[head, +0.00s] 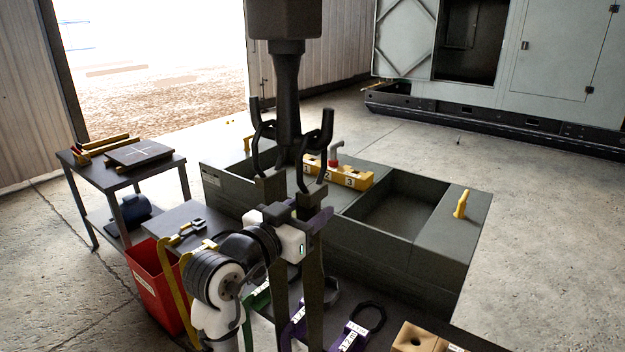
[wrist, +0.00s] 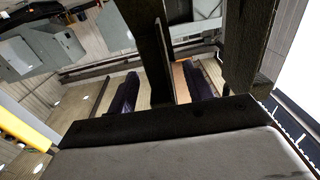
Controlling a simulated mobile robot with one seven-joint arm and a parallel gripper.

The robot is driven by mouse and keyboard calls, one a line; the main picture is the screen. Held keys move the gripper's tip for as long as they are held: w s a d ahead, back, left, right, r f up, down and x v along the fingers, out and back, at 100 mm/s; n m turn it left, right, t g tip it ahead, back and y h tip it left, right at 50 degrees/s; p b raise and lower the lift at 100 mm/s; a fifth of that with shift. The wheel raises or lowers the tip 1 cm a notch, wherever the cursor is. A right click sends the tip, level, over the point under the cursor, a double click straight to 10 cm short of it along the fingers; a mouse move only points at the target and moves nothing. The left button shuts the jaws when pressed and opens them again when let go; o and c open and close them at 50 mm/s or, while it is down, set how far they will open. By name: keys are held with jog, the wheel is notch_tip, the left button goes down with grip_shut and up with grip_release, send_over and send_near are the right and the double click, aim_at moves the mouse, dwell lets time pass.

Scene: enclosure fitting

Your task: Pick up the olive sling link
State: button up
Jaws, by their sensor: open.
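I cannot pick out the olive sling link for certain in either view; my arm may hide part of the bench. My gripper (head: 290,190) points up just below a dark hanging hook (head: 290,120) with black curved links on both sides. Its two dark fingers stand apart, and it is open. The wrist view shows the open fingers (wrist: 205,55) large and close, with dark purple pieces (wrist: 123,93) beyond them. On the bench front lie a green-tagged piece (head: 258,299), purple-tagged pieces (head: 350,337) and a black ring (head: 369,316).
A grey box-shaped block (head: 440,235) with an open recess fills the middle, carrying a yellow numbered block (head: 350,178) and a yellow peg (head: 461,204). A red bin (head: 156,290) and a side table (head: 170,165) stand left. Open floor lies to the right.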

jog(key=shift+x, duration=0.9)
jog(key=shift+c, duration=0.3)
grip_shut()
jog(key=shift+r, duration=0.15)
